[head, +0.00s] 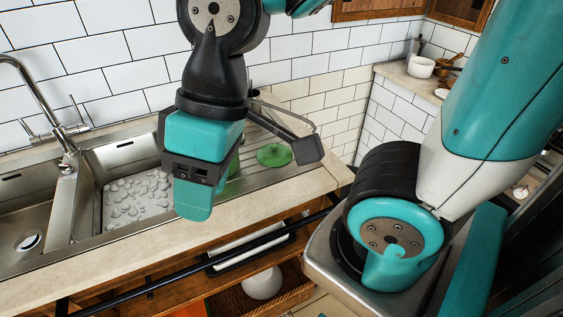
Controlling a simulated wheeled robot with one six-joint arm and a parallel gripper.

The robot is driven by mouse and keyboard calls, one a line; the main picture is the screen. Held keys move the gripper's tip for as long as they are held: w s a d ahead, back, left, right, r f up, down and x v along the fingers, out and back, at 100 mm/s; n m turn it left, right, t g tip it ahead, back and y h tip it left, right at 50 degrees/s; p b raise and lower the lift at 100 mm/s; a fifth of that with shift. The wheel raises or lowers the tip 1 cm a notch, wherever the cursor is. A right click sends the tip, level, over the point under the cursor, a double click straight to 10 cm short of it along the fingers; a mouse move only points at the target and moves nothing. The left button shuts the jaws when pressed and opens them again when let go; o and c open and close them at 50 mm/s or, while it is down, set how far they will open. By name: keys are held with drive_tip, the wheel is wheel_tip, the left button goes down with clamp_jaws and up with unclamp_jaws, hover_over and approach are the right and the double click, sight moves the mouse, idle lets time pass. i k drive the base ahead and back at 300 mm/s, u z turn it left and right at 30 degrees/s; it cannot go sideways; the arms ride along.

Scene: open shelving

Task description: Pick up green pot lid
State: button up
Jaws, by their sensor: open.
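The green pot lid (274,154), round with a small knob, lies on the ribbed steel drainboard to the right of the sink. Another green piece (234,162) shows just left of it, mostly hidden behind my gripper; I cannot tell what it is. My gripper (238,150) is above the drainboard, pointing down, with its jaws spread wide and nothing seen between them. Its dark right finger is just right of the lid in the picture and overlaps the view near the lid's edge. I cannot tell the height between them.
The steel sink (88,180) with a tall faucet (38,105) is at the left; its right basin holds pale round shapes. The counter's front edge (150,240) runs below, over a black rail (165,280) and a wicker basket (290,290). A tiled wall stands behind. White pot (420,67) stands far right.

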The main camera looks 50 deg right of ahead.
sight(273, 155)
drive_tip(key=k, duration=0.6)
drive_tip(key=z, duration=0.7)
drive_tip(key=i, duration=1)
